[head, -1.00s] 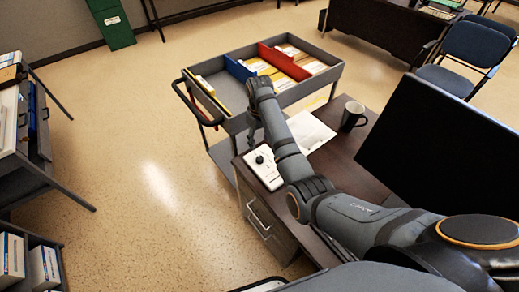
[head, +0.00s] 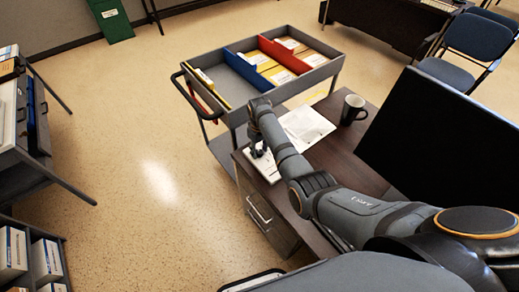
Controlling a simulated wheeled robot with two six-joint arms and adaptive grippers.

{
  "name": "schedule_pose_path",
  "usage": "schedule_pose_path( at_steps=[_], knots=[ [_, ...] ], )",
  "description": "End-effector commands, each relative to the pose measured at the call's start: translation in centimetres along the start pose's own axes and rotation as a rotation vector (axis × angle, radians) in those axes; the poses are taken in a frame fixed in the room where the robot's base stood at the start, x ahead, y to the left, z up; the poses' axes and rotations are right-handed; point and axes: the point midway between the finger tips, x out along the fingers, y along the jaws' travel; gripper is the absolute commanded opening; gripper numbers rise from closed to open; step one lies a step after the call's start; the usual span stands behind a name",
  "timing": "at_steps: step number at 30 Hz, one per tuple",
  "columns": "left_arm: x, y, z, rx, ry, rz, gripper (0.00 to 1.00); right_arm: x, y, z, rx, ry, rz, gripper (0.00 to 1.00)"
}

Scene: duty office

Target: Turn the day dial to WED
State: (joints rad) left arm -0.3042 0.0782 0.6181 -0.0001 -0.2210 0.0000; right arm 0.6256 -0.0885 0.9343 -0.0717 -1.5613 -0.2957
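The day dial's white panel (head: 268,172) lies near the left edge of the dark desk. Its black knob is hidden behind my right gripper, and the day labels are too small to read. My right gripper (head: 257,153) points down at the panel, at or just above the knob. I cannot tell whether its fingers touch or enclose the knob. My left gripper is not in view.
A dark mug (head: 353,109) and a paper sheet (head: 306,127) lie on the desk (head: 335,155) beside my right arm. A large black monitor (head: 440,140) stands at right. A grey cart (head: 222,108) with folders stands behind the desk.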

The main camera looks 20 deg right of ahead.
Motion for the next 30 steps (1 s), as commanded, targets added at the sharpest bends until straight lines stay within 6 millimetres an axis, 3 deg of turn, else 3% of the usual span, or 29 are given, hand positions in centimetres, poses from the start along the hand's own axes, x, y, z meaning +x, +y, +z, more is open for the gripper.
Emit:
schedule_pose_path(
  at_steps=[1,8,20,30],
  knots=[
    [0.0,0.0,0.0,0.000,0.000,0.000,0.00,0.0,0.0,0.0,0.000,0.000,0.000,0.30],
    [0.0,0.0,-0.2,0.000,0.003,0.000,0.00,0.0,0.0,0.0,0.000,0.000,0.000,0.00],
    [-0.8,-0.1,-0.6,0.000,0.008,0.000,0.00,-0.2,0.0,0.0,0.079,-0.002,-0.001,0.00],
    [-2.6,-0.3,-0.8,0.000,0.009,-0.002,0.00,-0.3,0.0,0.0,0.354,-0.003,0.000,0.00]
  ],
)
